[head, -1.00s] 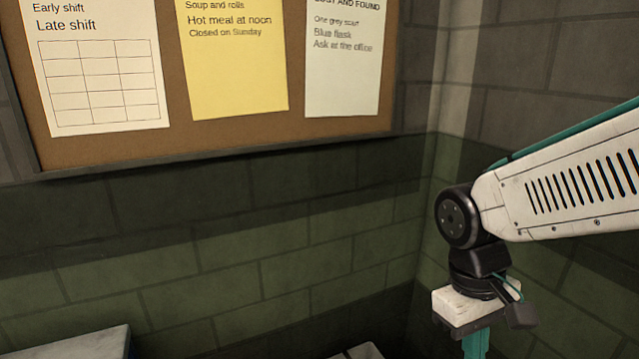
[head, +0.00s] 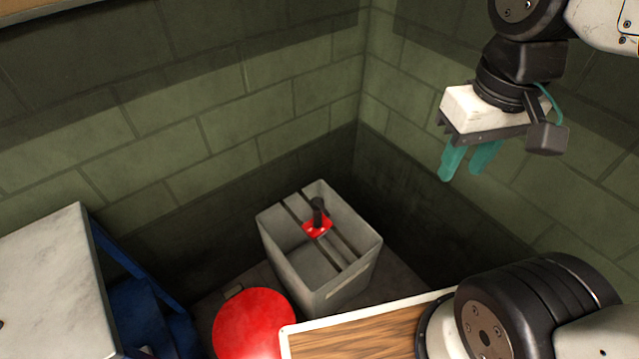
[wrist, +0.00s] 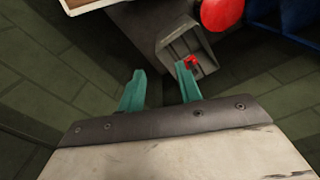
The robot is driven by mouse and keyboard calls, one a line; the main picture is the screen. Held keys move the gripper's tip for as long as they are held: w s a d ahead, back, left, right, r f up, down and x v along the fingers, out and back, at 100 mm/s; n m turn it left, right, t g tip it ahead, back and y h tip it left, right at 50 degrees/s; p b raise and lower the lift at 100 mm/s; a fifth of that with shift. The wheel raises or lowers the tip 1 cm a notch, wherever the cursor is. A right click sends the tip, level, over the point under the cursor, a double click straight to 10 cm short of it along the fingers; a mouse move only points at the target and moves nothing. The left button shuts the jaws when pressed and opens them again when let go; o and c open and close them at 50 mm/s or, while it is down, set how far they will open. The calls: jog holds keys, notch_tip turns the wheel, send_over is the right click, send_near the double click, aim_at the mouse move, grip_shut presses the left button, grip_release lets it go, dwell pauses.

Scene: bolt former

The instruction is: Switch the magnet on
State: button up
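A black upright handle (head: 318,211) stands on a small red plate (head: 317,227), which rests on dark bars across an open grey bin (head: 340,288) in the corner. I cannot tell whether this is the magnet's switch or which way it is set. In the wrist view the red part (wrist: 191,62) shows at the bin (wrist: 173,45), just beyond the right fingertip. My gripper (head: 463,173) is up and to the right of the bin in the head view, clear of it. In the wrist view its teal fingers (wrist: 160,72) are apart with nothing between them.
A red round object (head: 252,322) is beside the bin at the front left. A pale-topped table (head: 45,280) with a blue frame stands at the left. A wood-topped surface with a white rim (head: 365,328) lies in front. Green block walls (head: 240,120) close the corner behind.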

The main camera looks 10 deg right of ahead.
jog(key=w+a+f+n+g, duration=0.2)
jog(key=w+a+f+g, duration=0.25)
jog(key=w+f, duration=0.8)
jog(key=n+t, duration=0.1)
jog(key=t, duration=0.3)
send_over(325, 211)
notch_tip(325, 211, down, 24)
jog(key=shift+r, duration=0.2)
notch_tip(325, 211, down, 8)
jog(key=shift+r, duration=0.2)
